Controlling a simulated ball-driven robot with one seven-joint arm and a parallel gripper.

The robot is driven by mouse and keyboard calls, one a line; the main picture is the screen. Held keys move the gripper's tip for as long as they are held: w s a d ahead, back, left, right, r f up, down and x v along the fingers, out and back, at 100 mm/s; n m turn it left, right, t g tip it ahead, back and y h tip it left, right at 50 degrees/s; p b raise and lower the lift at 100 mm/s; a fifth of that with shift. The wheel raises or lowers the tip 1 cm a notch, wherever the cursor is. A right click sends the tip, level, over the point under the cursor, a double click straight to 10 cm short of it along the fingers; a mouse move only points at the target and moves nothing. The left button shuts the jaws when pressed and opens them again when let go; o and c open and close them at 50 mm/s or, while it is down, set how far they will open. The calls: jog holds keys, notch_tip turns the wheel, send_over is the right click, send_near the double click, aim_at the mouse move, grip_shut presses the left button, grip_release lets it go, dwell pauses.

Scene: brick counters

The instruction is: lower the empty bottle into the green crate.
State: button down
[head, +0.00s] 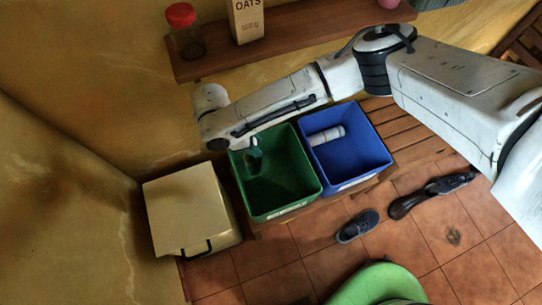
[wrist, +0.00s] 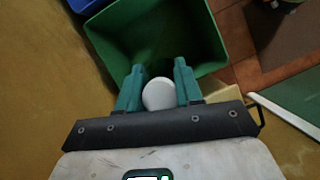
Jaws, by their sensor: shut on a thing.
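The green crate (head: 298,172) stands open in the head view, beside a blue crate. My gripper (head: 253,160) points down at the crate's left part, its teal fingers showing against the green inside. In the wrist view my gripper (wrist: 159,72) is shut on a white, round-ended thing, taken as the empty bottle (wrist: 159,94), between its two teal fingers. Most of the bottle's length is hidden there, and I cannot make it out clearly in the head view. The green crate (wrist: 205,35) opens just beyond the fingertips.
The blue crate (head: 366,150) holds a white cylinder (head: 327,134) and adjoins the green crate on the right. A cream box (head: 185,213) stands close on the left. A shelf (head: 290,30) with a red-lidded jar (head: 187,38) and oats carton (head: 246,20) is behind. Shoes (head: 357,226) lie on the floor.

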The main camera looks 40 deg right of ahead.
jog(key=shift+s+d+r, duration=0.1)
jog(key=shift+d, duration=0.15)
dwell(0.3)
